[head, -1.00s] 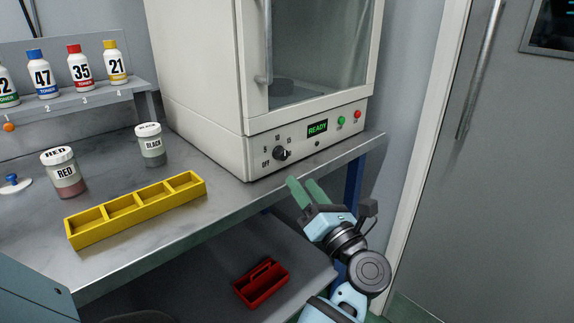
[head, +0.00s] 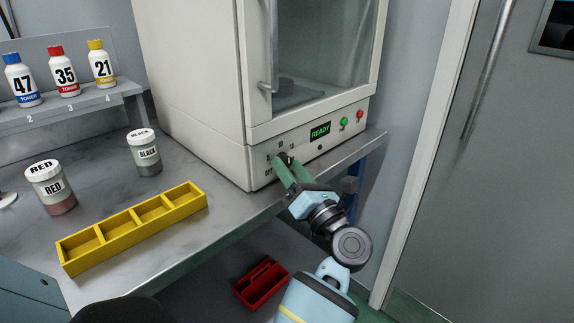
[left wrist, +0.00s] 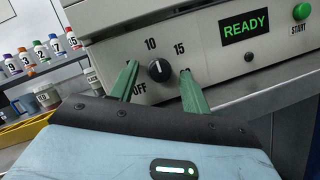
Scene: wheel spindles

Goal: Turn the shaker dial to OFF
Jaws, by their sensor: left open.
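The shaker dial (left wrist: 160,72) is a small black knob on the cream shaker's front panel, with OFF at lower left and 10 and 15 above. Its white mark points roughly up in the left wrist view, not at OFF. My left gripper (left wrist: 158,67) is open, its two green fingers on either side of the dial; I cannot tell whether they touch it. In the head view the left gripper (head: 286,160) reaches the panel from the lower right and largely covers the dial (head: 284,156). My right gripper is not in view.
The shaker (head: 200,85) has a green READY display (head: 320,132) and green and red buttons right of the dial. A yellow divided tray (head: 150,214), RED jar and BLACK jar (head: 146,158) stand left on the bench. A red caddy (head: 262,283) sits on the shelf below.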

